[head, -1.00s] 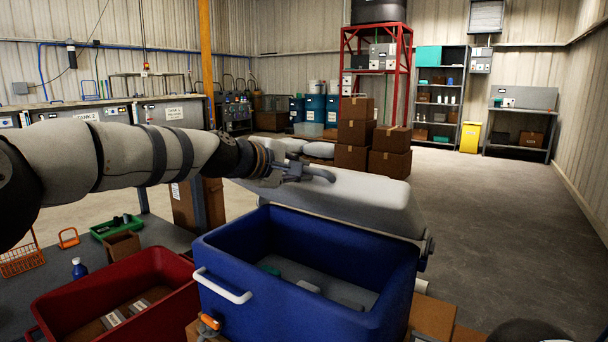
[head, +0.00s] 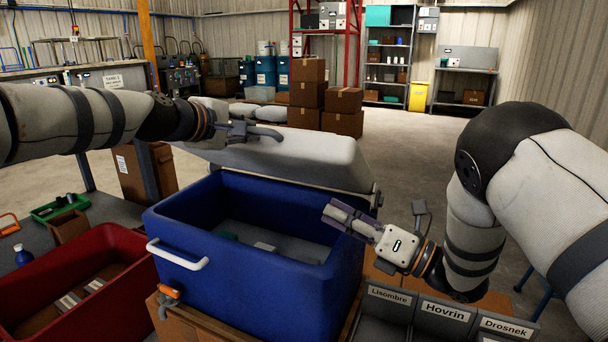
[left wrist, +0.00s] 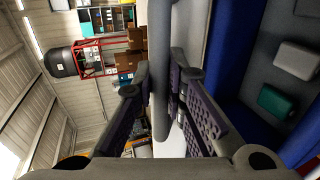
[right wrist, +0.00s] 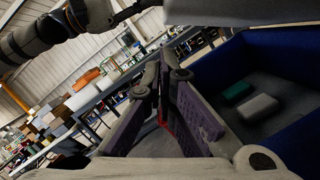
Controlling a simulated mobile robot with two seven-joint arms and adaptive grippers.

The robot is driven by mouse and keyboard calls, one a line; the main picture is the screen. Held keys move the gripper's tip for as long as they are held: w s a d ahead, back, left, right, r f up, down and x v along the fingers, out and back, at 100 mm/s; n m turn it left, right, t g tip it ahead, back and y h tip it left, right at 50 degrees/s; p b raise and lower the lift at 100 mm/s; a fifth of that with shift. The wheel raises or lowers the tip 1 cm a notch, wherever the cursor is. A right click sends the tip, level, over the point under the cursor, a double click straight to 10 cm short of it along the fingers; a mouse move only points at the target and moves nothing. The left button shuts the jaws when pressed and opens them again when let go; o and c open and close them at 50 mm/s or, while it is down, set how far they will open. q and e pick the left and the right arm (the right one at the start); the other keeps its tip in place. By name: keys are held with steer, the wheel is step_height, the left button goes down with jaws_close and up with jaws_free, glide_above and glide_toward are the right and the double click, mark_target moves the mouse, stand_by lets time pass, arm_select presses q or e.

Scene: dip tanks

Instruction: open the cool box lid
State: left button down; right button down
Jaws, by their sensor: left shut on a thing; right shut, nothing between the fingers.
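The cool box (head: 235,265) is a blue tub with a white handle, standing open at the front centre. Its pale grey lid (head: 300,155) is raised and tilted back behind the opening. My left gripper (head: 268,134) is shut on the lid's edge; the lid (left wrist: 160,60) shows between its fingers (left wrist: 161,85) in the left wrist view. My right gripper (head: 337,212) is shut and empty above the box's right rim; its fingers (right wrist: 164,75) are together in the right wrist view. Inside the box lie a green block (right wrist: 237,92) and a grey block (right wrist: 258,107).
A red crate (head: 110,245) stands left of the box. Grey bins with name labels (head: 445,312) are at the front right, below my right arm. A green tray (head: 60,207) is at the left. Stacked cartons (head: 342,110) stand on the floor behind the lid.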

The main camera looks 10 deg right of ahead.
arm_select(q)
steer(key=shift+f, duration=0.1)
arm_select(e)
steer(key=w+a+r, duration=0.4)
steer(key=w, duration=0.3)
steer(key=shift+w+a+r, duration=0.3)
steer(key=shift+w+r, duration=0.1)
